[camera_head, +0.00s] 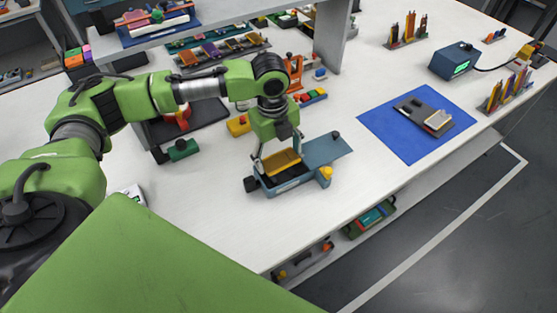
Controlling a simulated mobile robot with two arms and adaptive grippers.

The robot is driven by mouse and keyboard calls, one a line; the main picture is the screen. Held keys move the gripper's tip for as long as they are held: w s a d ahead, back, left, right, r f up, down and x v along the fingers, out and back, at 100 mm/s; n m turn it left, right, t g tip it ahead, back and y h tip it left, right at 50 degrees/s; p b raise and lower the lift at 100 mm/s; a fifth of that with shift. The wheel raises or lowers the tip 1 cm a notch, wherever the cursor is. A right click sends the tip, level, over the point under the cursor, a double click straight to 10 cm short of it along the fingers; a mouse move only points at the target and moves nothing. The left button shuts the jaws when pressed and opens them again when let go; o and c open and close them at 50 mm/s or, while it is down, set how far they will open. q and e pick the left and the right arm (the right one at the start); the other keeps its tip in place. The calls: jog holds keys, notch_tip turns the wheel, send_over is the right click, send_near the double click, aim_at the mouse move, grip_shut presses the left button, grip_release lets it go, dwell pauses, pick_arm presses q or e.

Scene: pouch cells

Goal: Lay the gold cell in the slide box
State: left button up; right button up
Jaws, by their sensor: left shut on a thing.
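The slide box (268,189) is blue-grey and stands on the white table. Its flat lid (327,150) is slid out to the back right, so the dark inside shows at the front left. A yellow knob (325,172) is at its right front corner. My left gripper (279,161) points down over the opening and is shut on the gold cell (284,160). The gold cell sits tilted between the fingers, at or just above the opening; I cannot tell whether it touches the box floor. My right gripper is not in view.
A blue mat (382,126) with a grey device (424,114) lies to the right. A green block (183,150) and a yellow block (239,125) stand left of and behind the box. A shelf post (331,38) rises behind. White table between box and mat is clear.

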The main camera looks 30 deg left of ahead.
aim_at(278, 160)
pick_arm(q)
notch_tip(278, 160, down, 2)
jog(key=shift+a+f+p, duration=0.1)
jog(key=shift+f+p, duration=0.1)
jog(key=shift+p, duration=0.15)
jog(key=shift+f, duration=0.3)
jog(key=shift+s+f, duration=0.1)
jog(key=shift+f, duration=0.1)
